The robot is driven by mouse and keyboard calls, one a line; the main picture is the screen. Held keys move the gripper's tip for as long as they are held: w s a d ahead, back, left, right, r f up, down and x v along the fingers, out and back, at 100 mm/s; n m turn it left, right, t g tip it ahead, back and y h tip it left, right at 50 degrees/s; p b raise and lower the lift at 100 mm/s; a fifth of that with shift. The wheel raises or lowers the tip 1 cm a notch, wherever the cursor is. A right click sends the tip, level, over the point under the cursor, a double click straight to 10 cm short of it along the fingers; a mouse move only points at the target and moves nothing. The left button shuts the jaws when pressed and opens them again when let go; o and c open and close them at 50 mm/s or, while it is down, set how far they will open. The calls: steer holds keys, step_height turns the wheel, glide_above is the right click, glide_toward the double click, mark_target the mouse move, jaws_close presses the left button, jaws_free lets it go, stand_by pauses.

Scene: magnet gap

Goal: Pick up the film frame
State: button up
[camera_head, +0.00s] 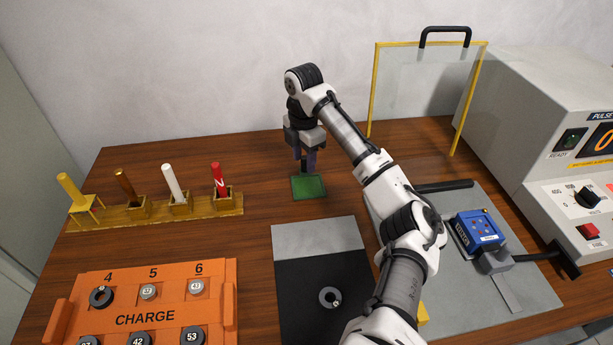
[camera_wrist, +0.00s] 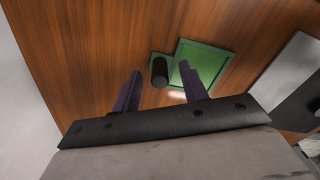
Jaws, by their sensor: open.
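The film frame (camera_head: 309,188) is a flat green square with a darker green rim, lying on the wooden table at the back middle. In the wrist view its green panel (camera_wrist: 204,65) lies right of centre, with a small tab carrying an upright black knob (camera_wrist: 159,70) on its left. My gripper (camera_head: 305,169) is above the knob end of the frame, pointing down. In the wrist view the two purple fingers of my gripper (camera_wrist: 160,76) are apart, with the knob showing between their tips. Nothing is held. Whether the fingers reach down to the knob's height is unclear.
A wooden rack (camera_head: 155,212) with colored rods stands left. An orange CHARGE tray (camera_head: 220,300) and a black-grey mat (camera_head: 315,240) lie in front. A yellow-edged clear shield (camera_head: 415,85), a blue device (camera_head: 478,230) and a pulse box (camera_head: 525,110) are right.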

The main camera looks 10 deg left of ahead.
steer(key=shift+f, duration=0.35)
steer(key=shift+c, duration=0.4)
jaws_close()
steer(key=shift+r, duration=0.1)
